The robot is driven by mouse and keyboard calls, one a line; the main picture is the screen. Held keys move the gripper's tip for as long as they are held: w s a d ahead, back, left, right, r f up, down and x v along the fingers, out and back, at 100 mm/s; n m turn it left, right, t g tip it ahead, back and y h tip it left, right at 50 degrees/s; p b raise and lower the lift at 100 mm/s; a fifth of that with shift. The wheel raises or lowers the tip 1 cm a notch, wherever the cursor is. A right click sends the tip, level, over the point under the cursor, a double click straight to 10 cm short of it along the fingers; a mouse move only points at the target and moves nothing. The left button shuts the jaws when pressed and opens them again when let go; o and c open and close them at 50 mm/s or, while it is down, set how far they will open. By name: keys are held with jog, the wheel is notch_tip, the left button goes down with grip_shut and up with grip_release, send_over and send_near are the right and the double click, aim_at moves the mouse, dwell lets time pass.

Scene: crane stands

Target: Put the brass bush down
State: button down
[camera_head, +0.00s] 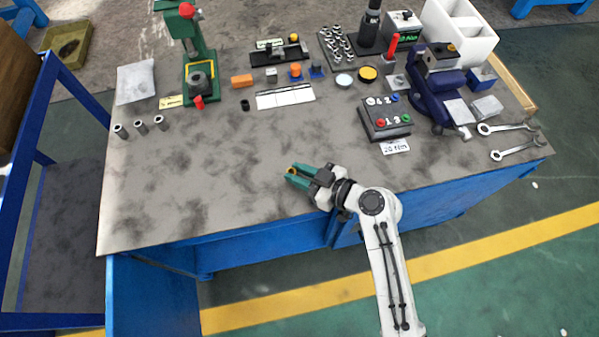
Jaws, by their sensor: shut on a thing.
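My gripper (298,176) is over the front middle of the grey workbench top (215,190), reaching in from the front right. Its green fingers are shut on the brass bush (291,170), a small golden piece showing at the fingertips. Most of the bush is hidden by the fingers. I cannot tell whether it touches the bench top or hangs just above it.
The bench around the gripper is clear. Behind stand a green press (196,60), a white ruled strip (285,96) and an orange block (242,80). A dark button box (385,118), a blue vice (437,85) and wrenches (515,152) are at right. Several metal sleeves (141,127) stand at left.

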jog(key=shift+f, duration=0.15)
jog(key=c, duration=0.9)
grip_release()
jog(key=shift+c, duration=0.2)
jog(key=shift+r, duration=0.3)
jog(key=b+v, duration=0.1)
jog(key=v, duration=1.1)
jog(key=shift+s+f, duration=0.1)
